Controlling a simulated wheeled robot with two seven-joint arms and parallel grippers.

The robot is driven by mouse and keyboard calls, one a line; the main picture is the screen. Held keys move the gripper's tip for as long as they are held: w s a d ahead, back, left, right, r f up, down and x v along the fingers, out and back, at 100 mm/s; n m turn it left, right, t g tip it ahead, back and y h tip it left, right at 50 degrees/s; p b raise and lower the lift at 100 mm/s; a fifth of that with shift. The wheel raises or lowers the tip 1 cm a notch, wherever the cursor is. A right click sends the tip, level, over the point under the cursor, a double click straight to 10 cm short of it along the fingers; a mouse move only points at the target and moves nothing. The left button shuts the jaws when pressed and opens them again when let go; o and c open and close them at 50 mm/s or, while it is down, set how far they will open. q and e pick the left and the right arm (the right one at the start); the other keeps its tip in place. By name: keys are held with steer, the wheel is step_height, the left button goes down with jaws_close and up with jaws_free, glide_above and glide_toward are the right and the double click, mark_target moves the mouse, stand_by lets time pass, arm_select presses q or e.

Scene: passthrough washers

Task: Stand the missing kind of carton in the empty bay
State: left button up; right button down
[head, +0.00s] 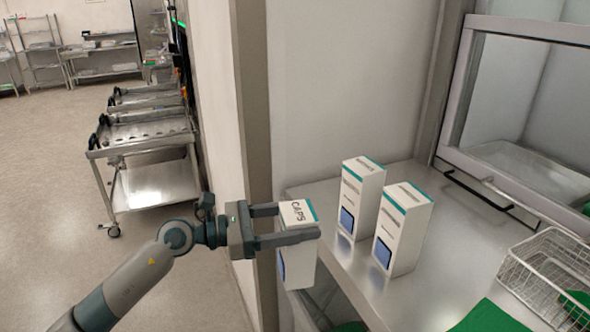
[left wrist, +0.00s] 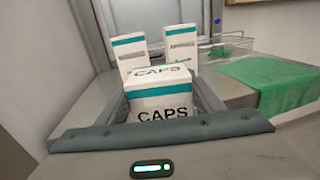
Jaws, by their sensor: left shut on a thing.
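My left gripper (head: 287,226) is shut on a white carton marked CAPS (head: 299,268), with a teal band and a blue patch. It holds the carton upright at the left end of the steel counter. In the left wrist view the CAPS carton (left wrist: 160,97) sits between the fingers. Two similar white and teal cartons stand upright on the counter, a back one (head: 361,198) and a front one (head: 403,229). They also show in the left wrist view, one at left (left wrist: 129,52) and one at right (left wrist: 181,45). My right gripper is not in view.
The steel counter (head: 345,256) has a wire basket (head: 552,283) and a green cloth (head: 490,318) at right. A framed hatch with a handle (head: 475,190) stands behind. A wall edge (head: 257,120) rises close behind my left gripper. Steel carts (head: 150,165) stand at left.

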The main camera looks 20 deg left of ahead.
mark_target(298, 277)
arm_select(q)
steer(key=shift+h, duration=0.3)
steer(key=s+f, duration=0.1)
steer(key=f, duration=0.2)
steer(key=s+d+f+b, duration=0.1)
steer(key=s+f, duration=0.1)
steer(key=f, duration=0.1)
steer(key=s+d+f+b, duration=0.1)
steer(key=s+f, duration=0.1)
steer(key=f, duration=0.2)
steer(key=shift+s+d+f, duration=0.1)
steer(key=shift+s+d, duration=0.1)
steer(key=shift+d, duration=0.05)
step_height(298, 277, down, 10)
steer(key=s+b, duration=0.2)
steer(key=b, duration=0.5)
steer(key=shift+d+m+g, duration=0.3)
steer(key=shift+d, duration=0.15)
